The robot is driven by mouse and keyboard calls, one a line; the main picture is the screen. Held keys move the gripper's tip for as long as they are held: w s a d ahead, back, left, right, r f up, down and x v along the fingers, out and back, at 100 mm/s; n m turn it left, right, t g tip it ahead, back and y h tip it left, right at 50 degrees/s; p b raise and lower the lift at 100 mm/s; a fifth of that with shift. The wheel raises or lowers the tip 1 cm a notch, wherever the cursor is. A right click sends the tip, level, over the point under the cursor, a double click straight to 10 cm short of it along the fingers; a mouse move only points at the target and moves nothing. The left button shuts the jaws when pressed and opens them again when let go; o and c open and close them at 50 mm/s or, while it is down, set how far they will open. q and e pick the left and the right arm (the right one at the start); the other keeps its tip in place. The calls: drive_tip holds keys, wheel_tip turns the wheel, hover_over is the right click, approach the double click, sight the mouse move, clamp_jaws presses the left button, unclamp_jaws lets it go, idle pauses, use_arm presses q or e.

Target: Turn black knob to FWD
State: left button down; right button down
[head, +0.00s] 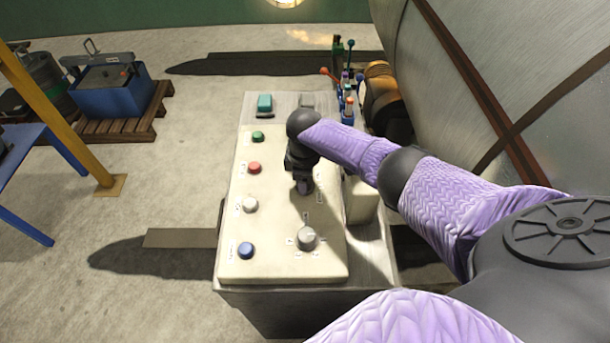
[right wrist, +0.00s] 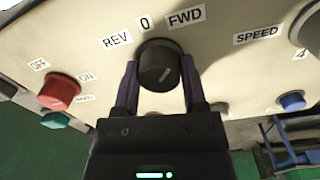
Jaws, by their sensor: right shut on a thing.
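The black knob (right wrist: 158,62) sits on the cream panel in the right wrist view, below the labels REV (right wrist: 117,41), 0 (right wrist: 145,22) and FWD (right wrist: 185,18). A short light mark on its face slants up to the right, toward the FWD side. My right gripper (right wrist: 159,88) is shut on the knob, one finger on each side. In the head view my right gripper (head: 303,184) points down onto the upper right of the panel and hides the knob. My left gripper is in neither view.
The panel (head: 275,185) carries green (head: 257,137), red (head: 254,168), white (head: 249,204) and blue (head: 246,250) buttons. A grey knob (head: 307,238) is near its front. Levers (head: 345,85) stand behind; a large metal cylinder (head: 540,90) fills the right.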

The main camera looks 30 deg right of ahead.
idle(0.4)
drive_tip(key=shift+c, duration=0.7)
unclamp_jaws()
drive_tip(key=shift+r, duration=0.1)
wheel_tip(320, 180, up, 9)
drive_tip(key=p, duration=0.4)
drive_tip(key=shift+s, duration=0.1)
drive_tip(key=shift+r, duration=0.45)
drive_tip(key=shift+a, duration=0.1)
drive_tip(key=shift+f, duration=0.1)
